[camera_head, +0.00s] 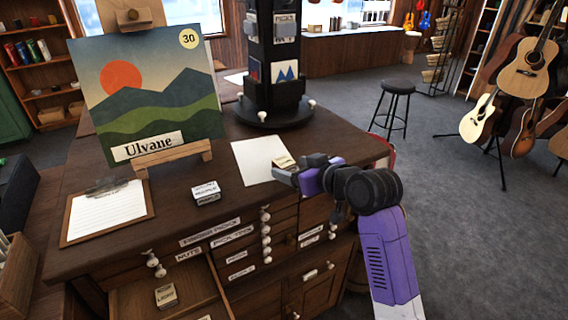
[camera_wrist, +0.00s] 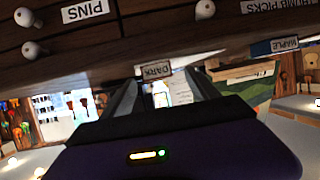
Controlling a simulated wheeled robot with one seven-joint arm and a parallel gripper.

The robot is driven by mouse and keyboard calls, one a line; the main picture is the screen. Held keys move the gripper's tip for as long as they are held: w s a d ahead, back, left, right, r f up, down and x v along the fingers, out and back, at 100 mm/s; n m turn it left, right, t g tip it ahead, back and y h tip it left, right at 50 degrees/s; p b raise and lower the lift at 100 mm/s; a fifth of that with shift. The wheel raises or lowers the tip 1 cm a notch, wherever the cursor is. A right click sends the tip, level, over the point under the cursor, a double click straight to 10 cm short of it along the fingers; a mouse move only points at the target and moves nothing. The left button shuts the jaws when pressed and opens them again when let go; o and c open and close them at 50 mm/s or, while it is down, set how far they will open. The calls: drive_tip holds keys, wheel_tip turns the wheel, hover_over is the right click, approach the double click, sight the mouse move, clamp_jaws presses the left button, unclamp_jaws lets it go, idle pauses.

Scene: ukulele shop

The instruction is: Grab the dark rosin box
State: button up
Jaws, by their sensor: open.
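The dark rosin box (camera_wrist: 156,71) shows its "DARK" label in the upside-down wrist view, ahead of and between my open fingers. In the head view, a small cream-topped box (camera_head: 284,161) lies on the cabinet top at the lower right corner of a white sheet, partly hidden by my gripper (camera_head: 281,175); it appears to be the same box. My gripper (camera_wrist: 160,80) is open and close to it, with nothing held. Whether a finger touches the box cannot be told.
Another small box (camera_head: 206,192), labelled "MAPLE" in the wrist view (camera_wrist: 285,45), sits left on the cabinet top. A third box (camera_head: 166,296) lies in an open drawer. A clipboard (camera_head: 108,212), a painting on an easel (camera_head: 150,95) and a dark display tower (camera_head: 272,60) stand around.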

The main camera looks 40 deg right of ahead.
sight(285, 162)
drive_tip(key=x, duration=0.3)
drive_tip(key=p+x, duration=0.1)
drive_tip(key=x, duration=0.1)
drive_tip(key=shift+w+d+r, duration=0.15)
drive_tip(key=shift+d+r, duration=0.05)
drive_tip(key=shift+r, duration=0.1)
drive_tip(key=shift+c, duration=0.2)
drive_tip(key=c, duration=1.4)
drive_tip(key=shift+r, duration=0.1)
